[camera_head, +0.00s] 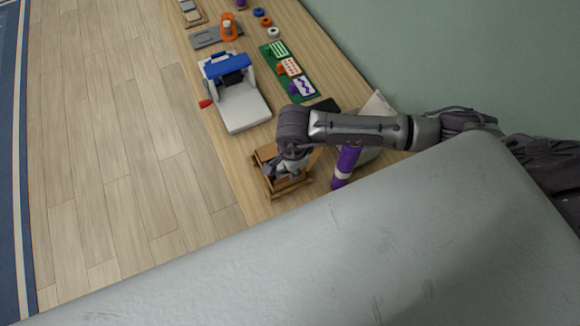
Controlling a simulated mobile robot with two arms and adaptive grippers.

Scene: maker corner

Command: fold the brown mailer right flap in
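The brown mailer (289,188) sits on the wooden bench near its left edge, small in the view. Its brown walls and flap edges show around my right gripper, and the arm covers much of its upper right side. I cannot clearly make out the right flap's angle. My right gripper (287,170) comes in from the right and points down over the mailer's middle. Its fingertips are too small and covered to tell whether they are open or touching the cardboard. My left gripper is not in view.
A purple bottle (347,165) stands close to the right of the mailer, under my arm. A white and blue machine (240,105) stands behind. A green board (277,50) with patterned cards lies farther back. A large grey surface (330,260) blocks the lower view.

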